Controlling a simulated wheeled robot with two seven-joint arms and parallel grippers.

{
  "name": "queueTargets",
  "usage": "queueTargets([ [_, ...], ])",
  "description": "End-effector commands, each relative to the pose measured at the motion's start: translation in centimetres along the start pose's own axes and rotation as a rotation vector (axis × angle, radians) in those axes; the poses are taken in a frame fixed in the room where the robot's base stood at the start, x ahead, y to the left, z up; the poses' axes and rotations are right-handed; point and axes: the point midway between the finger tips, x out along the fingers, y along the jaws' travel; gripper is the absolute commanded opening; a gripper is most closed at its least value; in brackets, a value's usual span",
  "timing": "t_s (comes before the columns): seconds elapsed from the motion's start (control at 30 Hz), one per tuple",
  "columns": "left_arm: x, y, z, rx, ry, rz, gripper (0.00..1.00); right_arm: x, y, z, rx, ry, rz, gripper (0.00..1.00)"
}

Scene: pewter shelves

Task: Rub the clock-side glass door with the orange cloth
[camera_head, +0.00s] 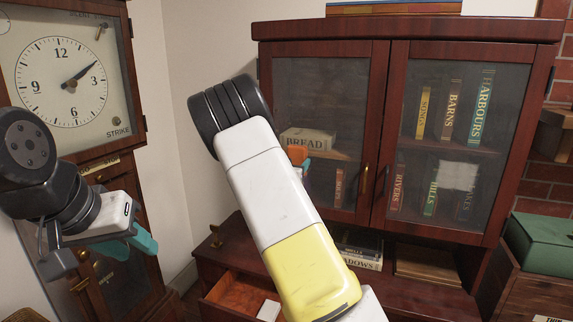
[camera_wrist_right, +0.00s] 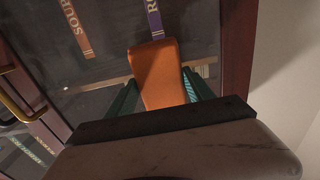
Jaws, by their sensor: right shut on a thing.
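The orange cloth (camera_wrist_right: 158,72) is a folded pad between the teal fingers of my right gripper (camera_wrist_right: 162,95), which is shut on it. The cloth is in front of the clock-side glass door (camera_head: 320,100), the left door of the dark red cabinet; I cannot tell whether it touches the glass. In the head view only a bit of the cloth (camera_head: 299,154) shows beside my right arm, which hides that gripper and part of the door. Both doors look shut. My left gripper (camera_head: 143,240) hangs before the clock case; its jaw opening is unclear.
A tall clock (camera_head: 62,85) stands at the left. The right glass door (camera_head: 440,120) has a whitish patch (camera_head: 458,176) and books behind it. Brass handles (camera_head: 364,180) stand out between the doors. An open drawer (camera_head: 236,296) juts out below. A green box (camera_head: 540,242) is at right.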

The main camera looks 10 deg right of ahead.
Motion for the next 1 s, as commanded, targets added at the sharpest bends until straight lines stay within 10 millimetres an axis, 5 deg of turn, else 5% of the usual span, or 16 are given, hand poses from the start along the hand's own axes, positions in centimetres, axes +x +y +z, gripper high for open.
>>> queueTargets([
  [0.37,0.0,0.0,0.0,0.0,0.0,0.0,0.36,-0.2,-2.8,0.0,0.0,0.0,-0.001,0.15],
  [0.8,0.0,0.0,0.0,0.0,0.0,0.0,0.36,0.1,-2.6,-1.9,0.001,0.0,0.002,0.15],
  [1.0,0.0,0.0,0.0,0.0,0.0,0.0,0.36,0.1,-1.1,-1.9,0.0,-0.001,0.005,0.15],
])
